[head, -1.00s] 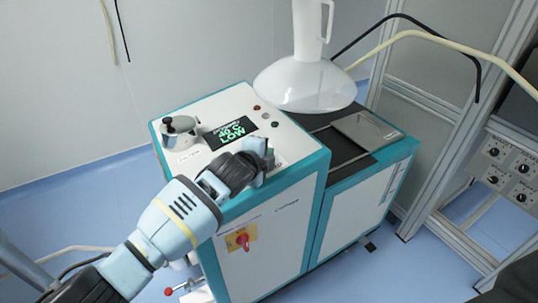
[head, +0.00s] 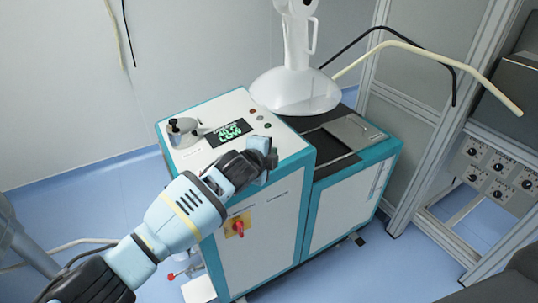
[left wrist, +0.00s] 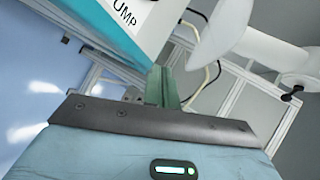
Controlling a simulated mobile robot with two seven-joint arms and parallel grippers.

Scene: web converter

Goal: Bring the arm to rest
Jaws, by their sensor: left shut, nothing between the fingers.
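My left arm reaches in from the lower left in the head view. Its left gripper (head: 268,158) is in front of the upper front edge of a white and teal machine (head: 262,215). The fingers are together and hold nothing. In the left wrist view the closed fingers (left wrist: 162,88) point away from my wrist, with the machine's teal edge and a label ending in "UMP" above them. I cannot tell whether the gripper touches the machine. My right gripper is out of view.
The machine's top carries a metal knob (head: 183,131), a lit display (head: 228,133) and small buttons. A white funnel-shaped hood (head: 296,92) stands behind. A red switch (head: 238,228) is on the front. A metal frame with a dial panel (head: 498,170) stands right. Blue floor is open at left.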

